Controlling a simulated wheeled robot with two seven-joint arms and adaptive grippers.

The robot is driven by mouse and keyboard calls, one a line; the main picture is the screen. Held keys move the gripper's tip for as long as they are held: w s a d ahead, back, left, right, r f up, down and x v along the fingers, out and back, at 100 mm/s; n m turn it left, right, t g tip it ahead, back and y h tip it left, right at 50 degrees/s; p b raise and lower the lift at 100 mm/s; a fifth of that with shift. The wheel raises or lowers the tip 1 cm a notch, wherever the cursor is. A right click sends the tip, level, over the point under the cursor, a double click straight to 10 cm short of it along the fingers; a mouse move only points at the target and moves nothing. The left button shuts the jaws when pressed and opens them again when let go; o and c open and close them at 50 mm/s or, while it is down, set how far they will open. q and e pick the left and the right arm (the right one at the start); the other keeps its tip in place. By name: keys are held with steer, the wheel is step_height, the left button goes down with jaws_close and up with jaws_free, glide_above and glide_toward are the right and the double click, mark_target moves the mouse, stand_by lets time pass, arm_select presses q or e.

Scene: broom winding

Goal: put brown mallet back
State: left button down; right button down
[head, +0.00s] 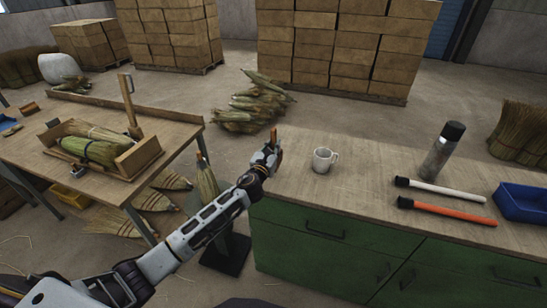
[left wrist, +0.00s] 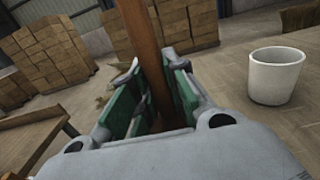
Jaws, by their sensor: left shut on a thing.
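My left gripper (head: 268,155) is at the left end of the green bench, near its edge. In the left wrist view its green-padded fingers (left wrist: 154,88) are shut on a brown handle, which I take to be the brown mallet (left wrist: 141,35). Only a short brown tip of the mallet (head: 274,133) shows above the fingers in the head view; its head is hidden. Two black-headed mallets lie on the bench to the right, one with a white handle (head: 447,191) and one with an orange handle (head: 452,211). My right gripper is not in view.
A white mug (head: 325,159) stands close right of the left gripper. A grey bottle (head: 441,152) and a blue tray (head: 520,203) are farther right on the bench (head: 350,200). The left table (head: 40,155) holds a wooden tray of broom straw; a floor gap separates the tables.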

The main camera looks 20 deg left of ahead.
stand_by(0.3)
arm_select(q)
steer(key=shift+f, duration=0.15)
steer(key=shift+f, duration=0.3)
steer(key=shift+f+b, duration=0.6)
steer(key=shift+f, duration=0.95)
steer(key=c, duration=1.4)
jaws_free()
steer(key=shift+f, duration=0.15)
steer(key=shift+r, duration=0.2)
